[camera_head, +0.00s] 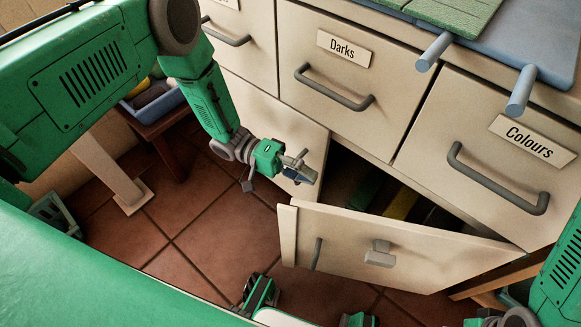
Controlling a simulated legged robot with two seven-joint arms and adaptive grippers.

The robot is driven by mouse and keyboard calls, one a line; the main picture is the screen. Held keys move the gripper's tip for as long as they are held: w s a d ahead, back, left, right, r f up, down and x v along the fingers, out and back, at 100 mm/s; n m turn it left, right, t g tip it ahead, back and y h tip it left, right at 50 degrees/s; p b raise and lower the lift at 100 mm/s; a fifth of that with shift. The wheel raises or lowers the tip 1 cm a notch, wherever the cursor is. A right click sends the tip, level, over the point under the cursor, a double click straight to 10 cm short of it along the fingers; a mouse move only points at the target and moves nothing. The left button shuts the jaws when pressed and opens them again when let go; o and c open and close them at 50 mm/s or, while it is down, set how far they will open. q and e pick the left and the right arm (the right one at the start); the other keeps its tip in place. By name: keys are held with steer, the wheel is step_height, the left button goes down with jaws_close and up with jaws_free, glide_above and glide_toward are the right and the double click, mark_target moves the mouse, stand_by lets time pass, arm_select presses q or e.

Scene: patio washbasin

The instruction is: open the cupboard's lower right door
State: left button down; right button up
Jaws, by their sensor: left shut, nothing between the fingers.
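The cupboard's lower right door (417,250) is a cream panel standing ajar, swung out from the cupboard front with its free edge to the left. It bears a dark bar handle (316,254) near that edge and a grey block-like fitting (380,254). A dark opening (365,185) shows behind it, with green and yellow things dimly inside. My left gripper (300,172) is shut and empty, in front of the lower left door's right edge, above and left of the open door, apart from its handle. My right gripper cannot be made out; only part of my right arm shows at the lower right.
Drawers labelled Darks (335,85) and Colours (490,180) with bar handles sit above the opening. Two blue-grey rods (520,90) jut out from the top. A low wooden stand with a blue tray (155,105) is at the left. The tiled floor (210,235) is clear left of the door.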

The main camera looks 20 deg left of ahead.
arm_select(q)
steer(key=s, duration=0.1)
steer(key=s+d, duration=0.2)
steer(key=s, duration=0.1)
steer(key=shift+s+d+b, duration=0.1)
steer(key=shift+b, duration=0.2)
steer(key=shift+a, duration=0.2)
